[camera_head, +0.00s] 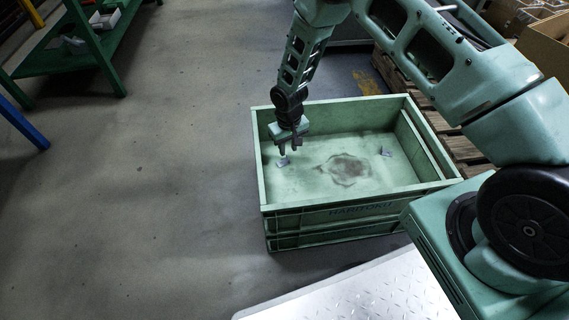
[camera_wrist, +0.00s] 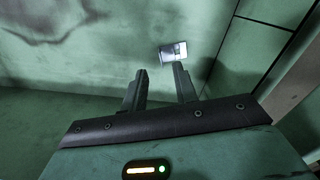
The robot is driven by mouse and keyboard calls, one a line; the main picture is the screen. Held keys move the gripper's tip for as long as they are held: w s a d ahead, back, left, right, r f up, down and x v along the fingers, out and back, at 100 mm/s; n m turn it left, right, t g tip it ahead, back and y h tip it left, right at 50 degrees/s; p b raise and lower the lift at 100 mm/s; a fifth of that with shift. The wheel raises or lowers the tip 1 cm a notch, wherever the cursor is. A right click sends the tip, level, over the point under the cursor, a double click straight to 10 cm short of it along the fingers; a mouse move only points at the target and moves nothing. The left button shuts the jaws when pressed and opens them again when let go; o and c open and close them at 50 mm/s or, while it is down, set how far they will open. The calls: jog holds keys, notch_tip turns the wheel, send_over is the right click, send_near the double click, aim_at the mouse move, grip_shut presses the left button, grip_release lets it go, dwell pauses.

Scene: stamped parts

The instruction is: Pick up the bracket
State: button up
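A small grey bracket (camera_head: 283,162) lies on the floor of the green crate (camera_head: 330,207), near its left wall. My gripper (camera_head: 289,149) points down into the crate just above this bracket. In the wrist view my gripper (camera_wrist: 159,70) is open, with nothing between its two fingers. A light grey bracket (camera_wrist: 173,52) shows just beyond the right fingertip, apart from the fingers as far as I can tell. A second small grey bracket (camera_head: 385,151) lies near the crate's right side.
The crate walls stand close on the left of my gripper. A dark stain (camera_head: 345,169) marks the crate floor, which is otherwise clear. A wooden pallet (camera_head: 462,150) and cardboard boxes (camera_head: 545,45) are at the right. A green table (camera_head: 75,55) stands at the upper left.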

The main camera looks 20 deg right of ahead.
aim_at(288, 157)
jog(key=f+b, duration=0.1)
jog(key=f, duration=0.2)
jog(key=shift+s+a+f+b, duration=0.1)
jog(key=shift+s+f+b, duration=0.1)
jog(key=shift+f+b, duration=0.2)
jog(key=shift+r, duration=0.1)
grip_shut()
